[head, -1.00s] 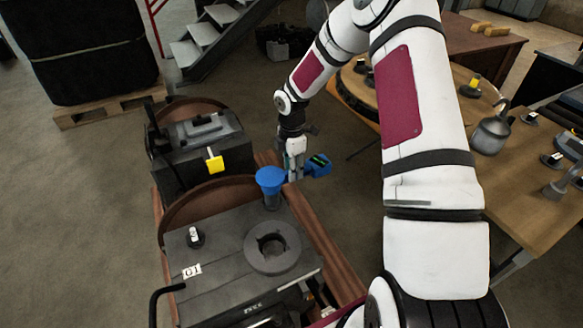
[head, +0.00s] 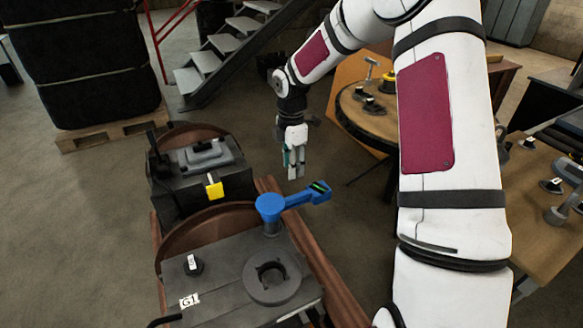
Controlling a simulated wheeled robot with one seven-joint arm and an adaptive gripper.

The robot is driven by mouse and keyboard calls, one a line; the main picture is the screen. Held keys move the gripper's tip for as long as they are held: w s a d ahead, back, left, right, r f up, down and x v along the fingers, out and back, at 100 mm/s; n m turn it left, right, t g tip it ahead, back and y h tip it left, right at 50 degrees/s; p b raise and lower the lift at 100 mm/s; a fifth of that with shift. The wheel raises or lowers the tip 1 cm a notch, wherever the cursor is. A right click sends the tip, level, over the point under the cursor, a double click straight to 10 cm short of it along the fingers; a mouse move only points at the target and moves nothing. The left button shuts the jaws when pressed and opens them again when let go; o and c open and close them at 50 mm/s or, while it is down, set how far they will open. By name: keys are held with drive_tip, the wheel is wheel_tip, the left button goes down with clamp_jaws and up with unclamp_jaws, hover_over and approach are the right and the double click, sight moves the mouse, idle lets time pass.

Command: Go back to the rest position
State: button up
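My gripper (head: 295,173) hangs pointing down beside the engine block, above and behind the blue tool. Its two fingers show a narrow gap with nothing between them. The blue tool (head: 270,207) has a round head on a post standing in the grey block (head: 218,258). Its handle, with a dark, green-marked end (head: 318,189), reaches out to the right. The gripper is apart from the handle.
A dark box with a yellow tag (head: 214,187) stands behind the grey block. A round table (head: 365,115) with small parts is behind my arm, and a wooden bench (head: 545,220) is at the right. Open floor lies on the left.

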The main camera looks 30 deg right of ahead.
idle(0.3)
drive_tip(key=s+a+r+m+t+h+p, duration=0.1)
drive_tip(key=s+a+r+m+p, duration=0.2)
drive_tip(key=s+r, duration=0.6)
drive_tip(key=s+a+r+m+h, duration=0.15)
drive_tip(key=s+r+m, duration=0.45)
drive_tip(key=r, duration=0.6)
drive_tip(key=s+a+r+m+t+p, duration=0.1)
drive_tip(key=s+r+m, duration=0.1)
drive_tip(key=s, duration=0.5)
drive_tip(key=s+a+r+m+t+y+p, duration=0.1)
drive_tip(key=s+a+r+m, duration=0.1)
drive_tip(key=s+m, duration=0.2)
drive_tip(key=s+a+r+m+t+y+p, duration=0.1)
drive_tip(key=s+a+r+m, duration=0.1)
drive_tip(key=s, duration=0.8)
drive_tip(key=shift+s+a+r+m, duration=0.15)
drive_tip(key=shift+s+a+m, duration=0.05)
drive_tip(key=shift+m, duration=0.3)
